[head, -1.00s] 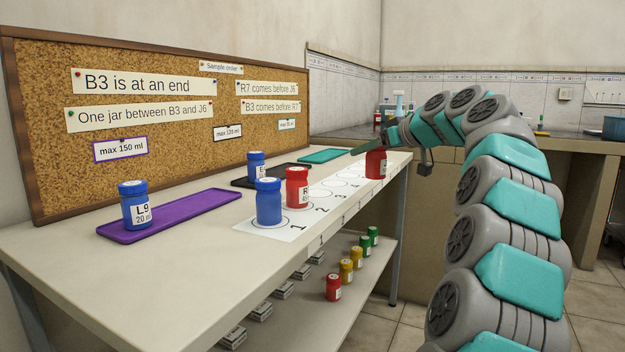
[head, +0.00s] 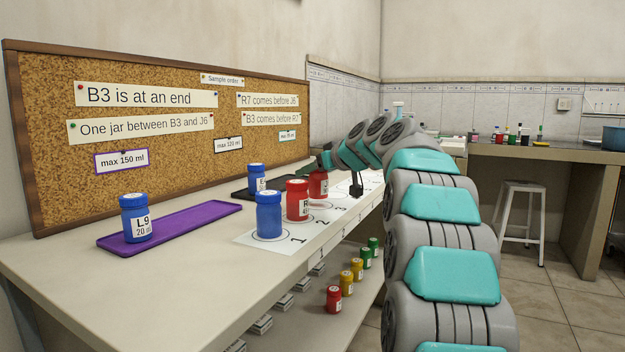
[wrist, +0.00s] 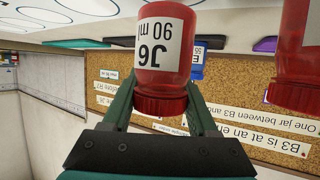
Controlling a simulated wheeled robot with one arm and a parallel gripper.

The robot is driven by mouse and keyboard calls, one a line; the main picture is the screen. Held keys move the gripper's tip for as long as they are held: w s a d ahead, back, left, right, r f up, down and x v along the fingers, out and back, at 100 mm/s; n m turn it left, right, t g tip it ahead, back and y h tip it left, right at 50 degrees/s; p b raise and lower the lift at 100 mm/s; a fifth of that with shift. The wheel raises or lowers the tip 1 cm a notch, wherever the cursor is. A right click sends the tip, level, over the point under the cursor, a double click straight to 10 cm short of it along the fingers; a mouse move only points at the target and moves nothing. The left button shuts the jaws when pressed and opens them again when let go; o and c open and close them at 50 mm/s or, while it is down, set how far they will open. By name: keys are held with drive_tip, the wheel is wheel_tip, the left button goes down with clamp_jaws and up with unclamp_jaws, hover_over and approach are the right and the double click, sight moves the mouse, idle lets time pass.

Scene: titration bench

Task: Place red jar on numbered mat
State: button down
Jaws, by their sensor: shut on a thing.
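My gripper (wrist: 160,103) is shut on the cap of a red jar labelled J6, 90 ml (wrist: 165,45). In the head view this jar (head: 318,184) is upright over the numbered mat (head: 328,228), just behind another red jar (head: 297,200) and near the third circle. I cannot tell whether its base touches the mat. The other red jar stands on the second circle; it also shows in the wrist view (wrist: 300,55). A blue jar (head: 268,215) stands on circle 1. My arm partly hides the mat's far end.
A blue jar L9 (head: 136,218) stands on a purple tray (head: 190,222). Another blue jar (head: 256,177) stands on a black tray (head: 240,191). A cork board (head: 60,150) with order notes is behind. Small coloured jars (head: 346,283) sit on the lower shelf.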

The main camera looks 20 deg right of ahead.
drive_tip(key=shift+f, duration=0.95)
drive_tip(key=shift+f, duration=0.15)
drive_tip(key=shift+c, duration=0.9)
unclamp_jaws()
drive_tip(key=shift+s+r, duration=0.15)
drive_tip(key=shift+r, duration=0.05)
drive_tip(key=v, duration=1.1)
drive_tip(key=shift+s+r, duration=0.2)
drive_tip(key=shift+s, duration=0.15)
